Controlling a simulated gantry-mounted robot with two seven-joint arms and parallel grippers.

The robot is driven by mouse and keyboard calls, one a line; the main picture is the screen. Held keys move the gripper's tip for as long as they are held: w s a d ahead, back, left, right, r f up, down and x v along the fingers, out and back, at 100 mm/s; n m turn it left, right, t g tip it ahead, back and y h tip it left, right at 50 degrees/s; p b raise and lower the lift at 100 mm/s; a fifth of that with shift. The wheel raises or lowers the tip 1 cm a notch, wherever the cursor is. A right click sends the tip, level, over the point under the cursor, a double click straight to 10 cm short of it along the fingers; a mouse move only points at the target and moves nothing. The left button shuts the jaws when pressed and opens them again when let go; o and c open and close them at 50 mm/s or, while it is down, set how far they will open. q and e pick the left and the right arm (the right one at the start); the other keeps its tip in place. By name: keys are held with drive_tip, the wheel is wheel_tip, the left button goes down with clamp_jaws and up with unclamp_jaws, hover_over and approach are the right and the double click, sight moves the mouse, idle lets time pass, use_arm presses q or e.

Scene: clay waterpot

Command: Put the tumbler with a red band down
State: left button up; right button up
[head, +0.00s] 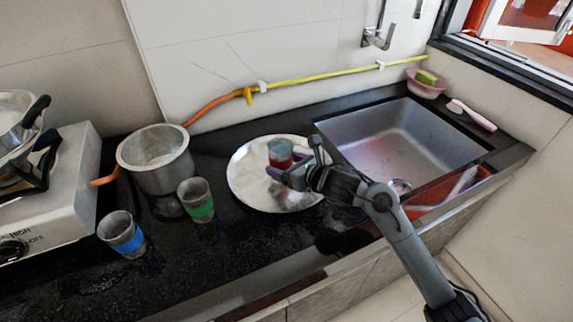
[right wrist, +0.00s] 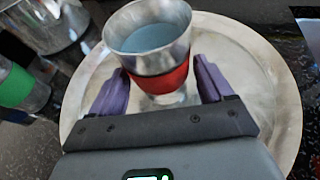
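The tumbler with a red band (head: 281,152) is on the round metal plate (head: 242,184), by its upper middle; it looks upright. In the right wrist view the metal tumbler (right wrist: 160,62) stands between my two purple fingers, its mouth toward the camera. My right gripper (head: 290,168) reaches it from the lower right. The fingers (right wrist: 161,85) are spread on either side of the red band, with a narrow gap visible at the right. Part of the band and base is hidden in the head view. My left gripper is not in view.
A green-banded tumbler (head: 197,200) and a blue-banded tumbler (head: 122,234) stand left of the plate. A metal pot (head: 156,160) is behind them, near the stove (head: 62,195). The sink (head: 405,140) lies to the right. The black counter (head: 225,245) is clear in front.

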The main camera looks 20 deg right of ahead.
drive_tip(key=shift+o, duration=0.6)
drive_tip(key=shift+r, duration=0.2)
drive_tip(key=shift+s+d+r+p, duration=0.1)
drive_tip(key=shift+s+r+p, duration=0.1)
drive_tip(key=shift+p, duration=0.15)
drive_tip(key=p+v, duration=0.3)
drive_tip(key=v, duration=0.8)
drive_tip(key=shift+s, duration=0.25)
